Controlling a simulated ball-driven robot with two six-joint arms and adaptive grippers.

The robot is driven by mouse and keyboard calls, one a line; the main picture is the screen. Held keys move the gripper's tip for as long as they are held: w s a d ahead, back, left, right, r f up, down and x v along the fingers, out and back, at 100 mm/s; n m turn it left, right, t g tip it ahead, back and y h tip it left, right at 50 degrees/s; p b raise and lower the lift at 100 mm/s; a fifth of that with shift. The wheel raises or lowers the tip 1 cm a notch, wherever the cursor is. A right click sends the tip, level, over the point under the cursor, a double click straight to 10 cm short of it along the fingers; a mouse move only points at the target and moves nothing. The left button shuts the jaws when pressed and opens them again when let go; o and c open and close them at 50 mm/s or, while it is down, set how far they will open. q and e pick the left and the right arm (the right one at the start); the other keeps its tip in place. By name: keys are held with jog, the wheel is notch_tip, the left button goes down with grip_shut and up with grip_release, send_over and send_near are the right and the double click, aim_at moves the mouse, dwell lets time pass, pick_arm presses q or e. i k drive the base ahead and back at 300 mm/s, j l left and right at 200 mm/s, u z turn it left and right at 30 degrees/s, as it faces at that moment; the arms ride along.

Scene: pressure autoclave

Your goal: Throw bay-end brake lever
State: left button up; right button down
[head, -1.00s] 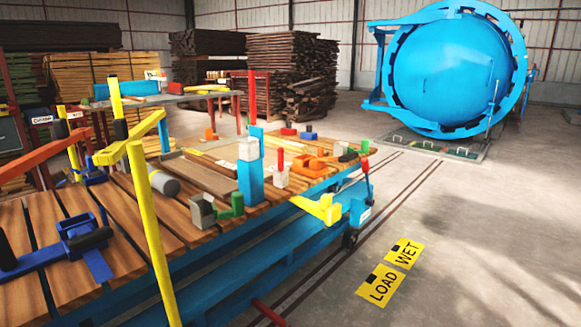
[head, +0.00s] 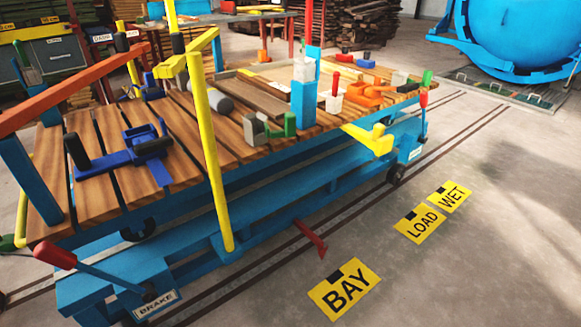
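A brake lever (head: 98,272) with a red knob sits at the near left end of the blue trolley. Its grey rod leans far to the left, low, from a pivot by a blue box with a "BRAKE" label (head: 157,304). A second lever (head: 422,115) with a red knob stands nearly upright at the trolley's far right end, above a small white label. The blue trolley (head: 190,245) carries a wooden slat deck. Neither of my grippers shows in the head view.
Yellow floor plates read "BAY" (head: 345,288), "LOAD" (head: 420,222) and "WET" (head: 449,196). A yellow post (head: 208,150) and a red pedal-like bar (head: 311,238) stick out on the trolley's near side. The concrete floor (head: 490,270) at right is open. The blue autoclave (head: 515,35) stands behind.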

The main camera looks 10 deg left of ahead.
aim_at(48, 252)
jog(key=u, duration=1.75)
jog(key=j, duration=0.15)
